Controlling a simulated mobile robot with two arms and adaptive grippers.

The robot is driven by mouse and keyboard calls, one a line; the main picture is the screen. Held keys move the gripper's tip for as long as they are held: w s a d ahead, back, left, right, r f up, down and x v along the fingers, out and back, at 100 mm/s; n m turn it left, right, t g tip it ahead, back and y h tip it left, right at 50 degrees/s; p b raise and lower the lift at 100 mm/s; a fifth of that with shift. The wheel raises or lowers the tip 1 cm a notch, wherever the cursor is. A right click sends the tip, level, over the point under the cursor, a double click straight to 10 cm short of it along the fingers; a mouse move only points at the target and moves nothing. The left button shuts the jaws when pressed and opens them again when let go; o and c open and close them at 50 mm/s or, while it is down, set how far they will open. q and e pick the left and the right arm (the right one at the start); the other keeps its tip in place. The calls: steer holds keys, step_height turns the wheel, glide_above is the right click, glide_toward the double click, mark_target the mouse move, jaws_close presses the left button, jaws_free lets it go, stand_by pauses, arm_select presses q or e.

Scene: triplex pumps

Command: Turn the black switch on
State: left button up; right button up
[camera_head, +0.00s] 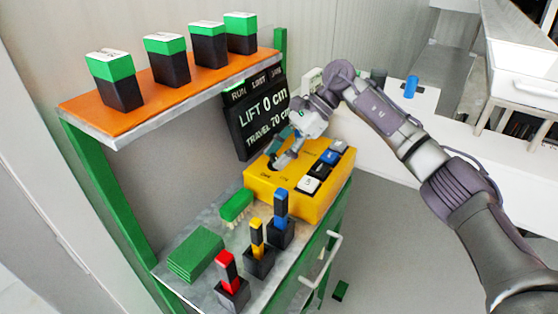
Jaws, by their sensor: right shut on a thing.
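A yellow control box (262,186) sits on the far part of the grey bench. My right gripper (277,158) reaches down to the left part of its top face. It is shut on a small dark part there, which looks like the black switch (271,157); the fingers hide most of it, so its setting cannot be read. White, black and blue buttons line the box's right side, one of them white (307,185). My left gripper is not in view.
A black sign (256,119) behind the box reads LIFT 0 cm, TRAVEL 70 cm. Red (227,268), yellow (257,240) and blue (281,208) handled levers stand in front. Green blocks (196,254) lie left. An orange shelf (185,88) with several green-topped black blocks overhangs the bench.

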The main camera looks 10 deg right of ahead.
steer(key=shift+n+g, duration=0.3)
steer(key=shift+n, duration=0.2)
steer(key=o, duration=1.1)
steer(key=shift+o, duration=0.2)
steer(key=v, duration=1.2)
